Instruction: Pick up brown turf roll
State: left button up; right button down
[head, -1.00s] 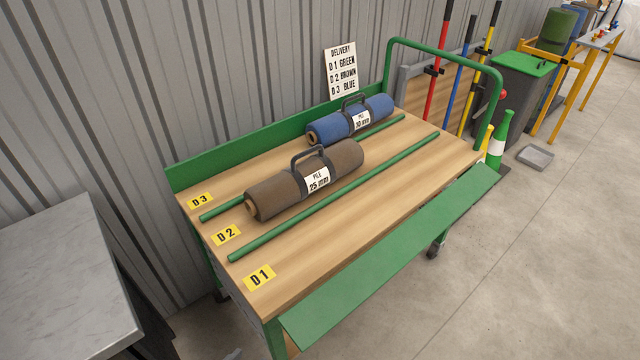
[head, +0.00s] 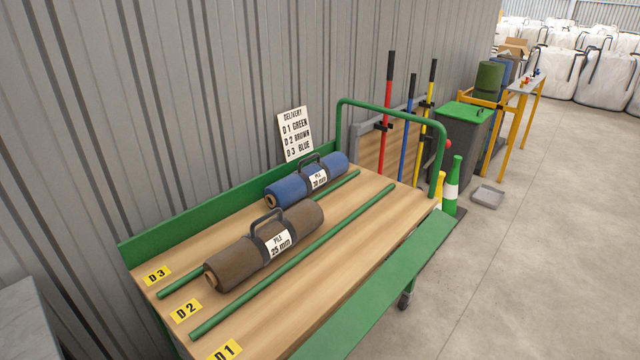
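The brown turf roll (head: 235,262) lies in the D2 lane of a wooden-topped green cart (head: 345,245), between two green rails. It has a dark carrying handle on top and a white label reading "PILE 25 mm". A blue turf roll (head: 290,189) with a similar handle and a "30 mm" label lies behind it in the D3 lane. The D1 lane in front is bare in the visible part. Neither of my grippers shows in the head view.
A delivery sign (head: 295,134) stands behind the cart: D1 green, D2 brown, D3 blue. Long-handled tools, a green-lidded bin (head: 466,130), bottles and a grey tray (head: 487,196) are beyond its far end. A yellow stand holds a green roll (head: 489,79). The floor at right is clear.

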aim_at(231, 266)
jog(key=z, duration=1.9)
jog(key=i, duration=1)
jog(key=u, duration=3.55)
jog(key=i, duration=0.5)
jog(key=z, duration=0.05)
